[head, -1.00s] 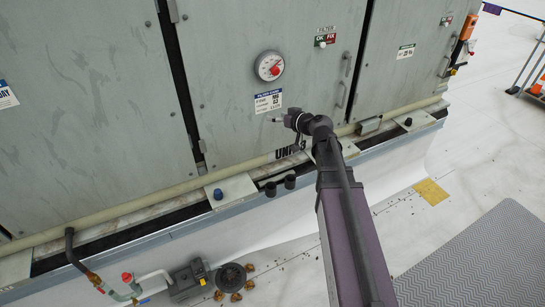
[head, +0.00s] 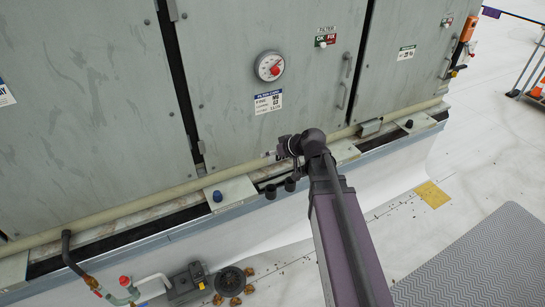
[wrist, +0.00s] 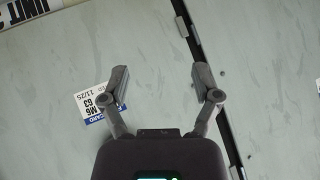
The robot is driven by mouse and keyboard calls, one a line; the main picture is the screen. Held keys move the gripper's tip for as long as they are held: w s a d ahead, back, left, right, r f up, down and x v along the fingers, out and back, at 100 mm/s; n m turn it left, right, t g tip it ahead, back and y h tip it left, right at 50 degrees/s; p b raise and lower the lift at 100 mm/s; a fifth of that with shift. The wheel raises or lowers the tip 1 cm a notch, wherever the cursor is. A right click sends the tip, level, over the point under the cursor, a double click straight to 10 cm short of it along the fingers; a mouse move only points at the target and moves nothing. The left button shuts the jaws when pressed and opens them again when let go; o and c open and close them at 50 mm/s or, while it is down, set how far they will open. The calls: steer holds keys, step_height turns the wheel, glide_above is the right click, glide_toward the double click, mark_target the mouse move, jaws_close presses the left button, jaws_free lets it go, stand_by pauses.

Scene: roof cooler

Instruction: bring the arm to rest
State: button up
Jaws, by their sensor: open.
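My gripper (head: 270,154) is at the end of my dark arm in the head view, in front of the grey cooler cabinet (head: 100,95), low on its middle panel. It is near the panel's lower edge, below the filter card (head: 268,101) and the round gauge (head: 270,66). In the wrist view my gripper (wrist: 164,88) has its two fingers spread wide with nothing between them. Behind them is the grey panel with a dark vertical seam (wrist: 200,60). The filter card (wrist: 92,106) shows partly hidden behind the left finger.
A pale pipe (head: 120,207) and ledge run along the cabinet's base. Below stand a pipe with a red valve (head: 125,282) and a dark trap (head: 188,283). Door handles (head: 344,82) stick out to the right. A grey mat (head: 480,260) lies on open white roof.

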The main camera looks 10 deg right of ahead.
steer(key=shift+s+f, duration=0.2)
steer(key=shift+s, duration=0.05)
stand_by(0.4)
steer(key=s+d+f+m+g+h+b, duration=0.2)
steer(key=s+f, duration=0.3)
steer(key=s, duration=0.3)
steer(key=s+d+f+m+g+h+b, duration=0.1)
steer(key=s+d+f+m+g+h, duration=0.1)
steer(key=s, duration=0.5)
step_height(320, 180, down, 3)
steer(key=d+g+h, duration=0.1)
steer(key=g+h, duration=0.1)
steer(key=h, duration=0.1)
steer(key=shift+s+d+g+b, duration=0.25)
steer(key=shift+s+g+b, duration=0.05)
steer(key=shift+s+b, duration=0.1)
steer(key=c, duration=0.3)
